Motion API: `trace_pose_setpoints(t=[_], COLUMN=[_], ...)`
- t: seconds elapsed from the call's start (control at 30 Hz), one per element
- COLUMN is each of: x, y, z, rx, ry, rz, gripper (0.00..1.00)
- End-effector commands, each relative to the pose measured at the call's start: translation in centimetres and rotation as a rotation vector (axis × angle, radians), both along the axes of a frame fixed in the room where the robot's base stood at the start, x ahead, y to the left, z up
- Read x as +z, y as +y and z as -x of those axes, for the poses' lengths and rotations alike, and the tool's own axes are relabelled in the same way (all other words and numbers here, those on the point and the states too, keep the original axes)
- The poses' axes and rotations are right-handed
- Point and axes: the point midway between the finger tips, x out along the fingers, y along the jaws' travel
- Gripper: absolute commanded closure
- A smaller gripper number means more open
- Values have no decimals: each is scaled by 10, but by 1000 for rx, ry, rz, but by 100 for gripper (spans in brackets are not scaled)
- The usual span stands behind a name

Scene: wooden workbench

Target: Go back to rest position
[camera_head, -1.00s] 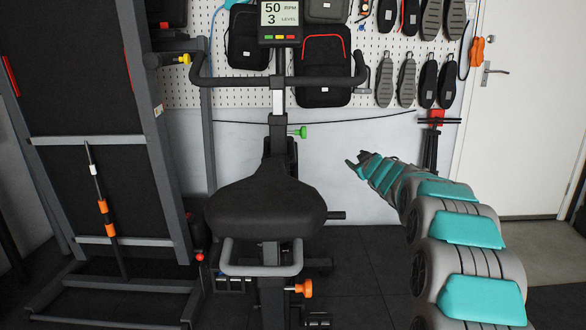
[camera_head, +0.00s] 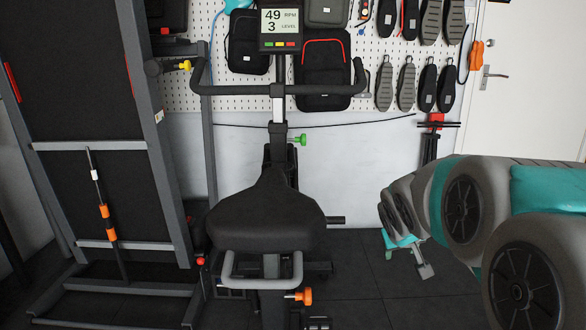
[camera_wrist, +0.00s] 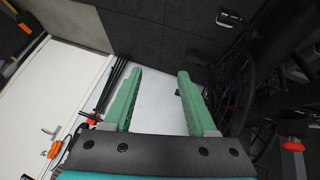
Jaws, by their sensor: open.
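My gripper (camera_wrist: 160,73) shows in the wrist view. Its two green fingers are spread wide apart with nothing between them, and a pale wall surface lies behind the gap. In the head view my grey and teal arm bulks large at the lower right, bent downward and clear of the exercise bike.
An exercise bike (camera_head: 265,215) stands in the centre, its display (camera_head: 281,29) lit. A folded treadmill (camera_head: 82,195) leans at the left. A pegboard (camera_head: 365,75) holds bags and shoes. A white door (camera_head: 510,110) is at the right. Dark floor (camera_head: 370,300) lies open beside the bike.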

Motion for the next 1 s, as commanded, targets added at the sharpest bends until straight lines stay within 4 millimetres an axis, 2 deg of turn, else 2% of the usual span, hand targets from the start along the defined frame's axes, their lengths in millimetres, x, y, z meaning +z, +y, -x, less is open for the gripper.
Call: trace_pose_setpoints(t=[0.03,0.1,0.27,0.4,0.6,0.7,0.8,0.9,1.0], x=[-5,-14,-37,-54,-71,-76,-79,-80,-81], y=[4,8,24,40,68,79,88,92,94], z=[25,59,139,210,305,341,367,379,383], rx=[-12,-32,-64,-83,-95,-92,-92,-89,-89], ry=[46,115,277,423,613,684,739,764,771], rz=[-14,-33,-85,-135,-214,-246,-271,-283,-287], gripper=[43,43,43,43,43,43,43,43,43])
